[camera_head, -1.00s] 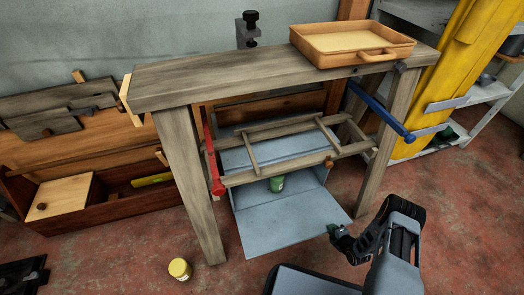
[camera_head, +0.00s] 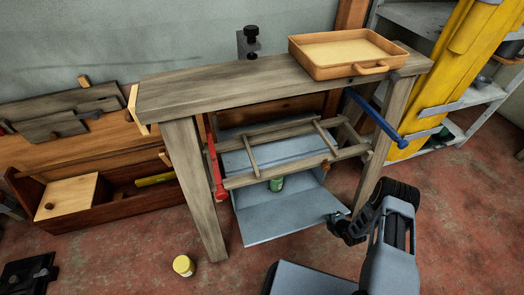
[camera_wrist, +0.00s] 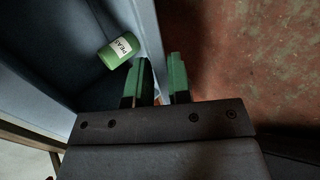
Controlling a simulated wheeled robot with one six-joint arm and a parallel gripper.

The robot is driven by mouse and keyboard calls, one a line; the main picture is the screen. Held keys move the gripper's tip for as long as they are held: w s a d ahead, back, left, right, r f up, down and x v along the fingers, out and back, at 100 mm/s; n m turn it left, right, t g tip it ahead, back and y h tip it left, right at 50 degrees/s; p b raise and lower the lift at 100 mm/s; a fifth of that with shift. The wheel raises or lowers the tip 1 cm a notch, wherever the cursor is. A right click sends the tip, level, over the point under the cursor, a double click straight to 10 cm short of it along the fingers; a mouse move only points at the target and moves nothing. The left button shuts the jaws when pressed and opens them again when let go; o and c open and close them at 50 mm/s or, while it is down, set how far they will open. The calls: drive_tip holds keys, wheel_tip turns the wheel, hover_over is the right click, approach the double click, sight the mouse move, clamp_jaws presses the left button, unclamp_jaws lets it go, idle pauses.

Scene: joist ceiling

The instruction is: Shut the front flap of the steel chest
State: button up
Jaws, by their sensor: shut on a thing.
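The steel chest (camera_head: 290,149) is a blue-grey box under the workbench. Its front flap (camera_head: 285,216) is open and slopes out toward me, tilted partly up. My gripper (camera_head: 338,219) is at the flap's right front corner. In the wrist view, the green-padded fingers (camera_wrist: 162,80) are shut on the flap's edge (camera_wrist: 150,35), one finger on each side. A green can (camera_head: 276,184) is inside the chest behind the flap. It also shows in the wrist view (camera_wrist: 118,51), with a white label. A wooden rack partly hides the chest's upper part.
The workbench (camera_head: 215,85) stands over the chest, with a wooden tray (camera_head: 318,65) on top. The wooden rack (camera_head: 265,174), a red clamp (camera_head: 217,180) and a blue clamp (camera_head: 378,118) are above the flap. A yellow can (camera_head: 183,265) stands on the floor, front left.

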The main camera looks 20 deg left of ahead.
drive_tip(key=shift+w+a+r, duration=0.1)
drive_tip(key=shift+w, duration=0.05)
drive_tip(key=shift+w+a+r+g+p, duration=0.1)
drive_tip(key=shift+w+a+r+p, duration=0.15)
drive_tip(key=shift+r, duration=0.25)
drive_tip(key=shift+w+a+r+g+p, duration=0.1)
drive_tip(key=shift+w+r+p, duration=0.2)
drive_tip(key=shift+r, duration=0.2)
drive_tip(key=shift+w+a+r+g+p, duration=0.1)
drive_tip(key=shift+w+a+r+p, duration=0.15)
drive_tip(key=shift+r, duration=0.25)
drive_tip(key=shift+w+a+r+g+h+p, duration=0.4)
drive_tip(key=shift+w+r, duration=0.2)
drive_tip(key=shift+r, duration=0.35)
drive_tip(key=shift+c, duration=0.2)
drive_tip(key=shift+g+h, duration=0.6)
drive_tip(key=w+a+r+p, duration=0.1)
drive_tip(key=r, duration=0.1)
drive_tip(key=w+a+r, duration=0.1)
drive_tip(key=w, duration=0.1)
drive_tip(key=shift+w+a+r+p, duration=0.15)
drive_tip(key=shift+a+r+p, duration=0.05)
drive_tip(key=shift+r+p, duration=0.2)
drive_tip(key=shift+w+a+r+p, duration=0.2)
drive_tip(key=shift+w+a+p, duration=0.05)
drive_tip(key=shift+w+p, duration=0.1)
